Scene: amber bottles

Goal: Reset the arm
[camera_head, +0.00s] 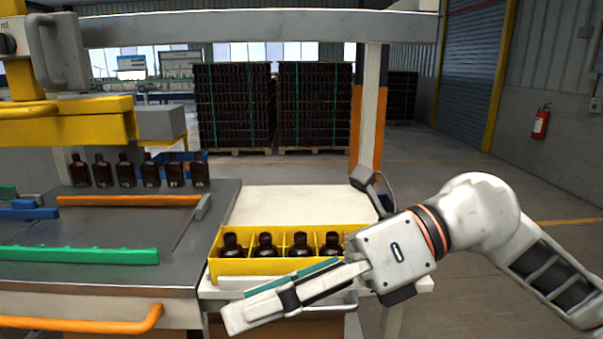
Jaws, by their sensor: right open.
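My right arm comes in from the right. Its gripper (300,280) is open and empty, with one long finger stretched out to the left across the front of the yellow crate (245,267). The other finger is mostly hidden behind the gripper body. The crate is divided into compartments and holds several dark amber bottles (265,247) standing upright in a row. The gripper covers the crate's right end. Whether the finger touches the crate I cannot tell. My left gripper is out of view.
Several amber bottles (125,171) stand in a row on the grey machine table (120,225), near an orange rail (128,200) and a green rail (80,255). A white tabletop (295,203) behind the crate is clear. A post (372,115) rises behind. Open floor lies at right.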

